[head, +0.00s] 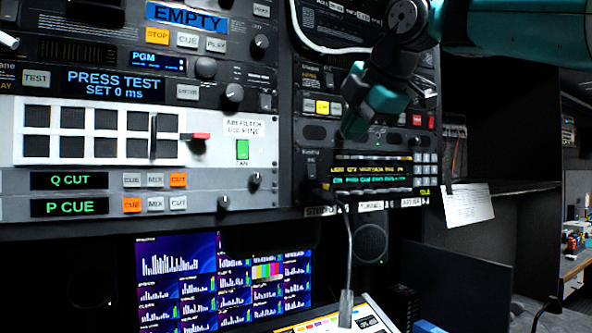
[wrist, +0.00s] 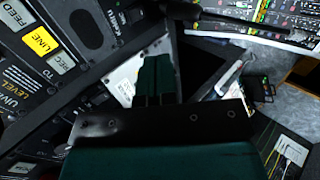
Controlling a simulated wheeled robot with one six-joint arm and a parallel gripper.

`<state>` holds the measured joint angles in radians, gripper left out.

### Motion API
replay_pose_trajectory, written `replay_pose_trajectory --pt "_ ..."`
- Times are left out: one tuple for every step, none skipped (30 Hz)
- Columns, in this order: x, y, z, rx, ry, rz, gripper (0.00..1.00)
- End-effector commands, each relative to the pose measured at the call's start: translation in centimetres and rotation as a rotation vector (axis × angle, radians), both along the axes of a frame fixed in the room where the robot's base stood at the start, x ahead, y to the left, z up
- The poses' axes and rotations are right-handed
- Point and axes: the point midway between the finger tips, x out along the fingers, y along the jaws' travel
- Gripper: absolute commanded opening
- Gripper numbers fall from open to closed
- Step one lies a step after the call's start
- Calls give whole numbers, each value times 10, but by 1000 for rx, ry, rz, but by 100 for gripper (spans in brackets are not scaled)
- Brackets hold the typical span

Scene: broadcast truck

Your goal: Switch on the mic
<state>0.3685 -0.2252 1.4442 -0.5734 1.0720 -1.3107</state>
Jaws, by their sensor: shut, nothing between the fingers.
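A thin gooseneck, which looks like the mic's stem (head: 349,255), rises from a grey base (head: 346,309) on the desk in the head view. Its top end reaches the lower edge of the rack near the label strip; the mic head is dark and hard to make out. I cannot make out a mic switch or its state. My gripper (head: 354,122) is in front of the right rack, above the yellow-text display and higher than the stem, apart from the base. In the wrist view its green fingers (wrist: 156,75) are together and empty.
The right rack carries a lit yellow button (head: 322,107), a red button (head: 417,120) and a text display (head: 372,173) close to my gripper. Below are monitor screens (head: 176,270). A paper sheet (head: 468,204) hangs at right.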

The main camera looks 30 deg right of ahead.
Motion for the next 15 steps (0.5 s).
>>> replay_pose_trajectory --pt "-1 -1 0 1 0 -4 0" --pt "-1 -2 0 0 0 -4 0" --pt "-1 -2 0 0 0 -3 0" --pt "-1 -2 0 0 0 -3 0" --pt "-1 -2 0 0 0 -3 0" --pt "0 -1 0 0 0 -3 0" --pt "0 -1 0 0 0 -3 0" --pt "0 -1 0 -1 0 -2 0" --pt "0 -1 -1 0 1 -1 0" --pt "0 -1 -1 0 1 -1 0" --pt "1 -1 -2 1 1 -1 0" --pt "3 0 -4 1 1 1 0" --pt "5 0 -6 1 1 1 0" --pt "7 0 -8 2 2 2 0" --pt "11 0 -13 3 3 3 0"
